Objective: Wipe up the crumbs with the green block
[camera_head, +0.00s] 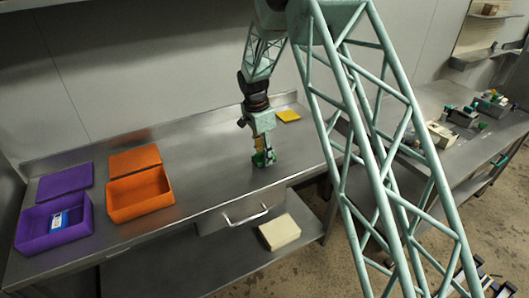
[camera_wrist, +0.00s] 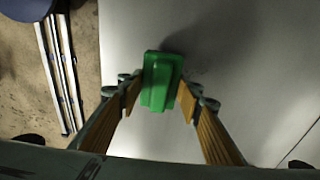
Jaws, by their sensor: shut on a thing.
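The green block (camera_wrist: 162,70) is upright between the two orange-padded fingers of my gripper (camera_wrist: 158,98) in the wrist view. My gripper is shut on it, with one finger on each side. In the head view my gripper (camera_head: 262,150) points down over the right part of the steel table (camera_head: 215,165), and the green block (camera_head: 259,160) shows small at its tips, at or just above the tabletop. I cannot tell whether it touches the top.
A purple box (camera_head: 27,236) with a blue-and-white item (camera_head: 59,220) inside and an orange box (camera_head: 128,208) stand at the left, flat panels behind them. A yellow flat piece (camera_head: 288,116) lies behind my gripper. A drawer handle (camera_head: 246,217) juts from the front. The middle is clear.

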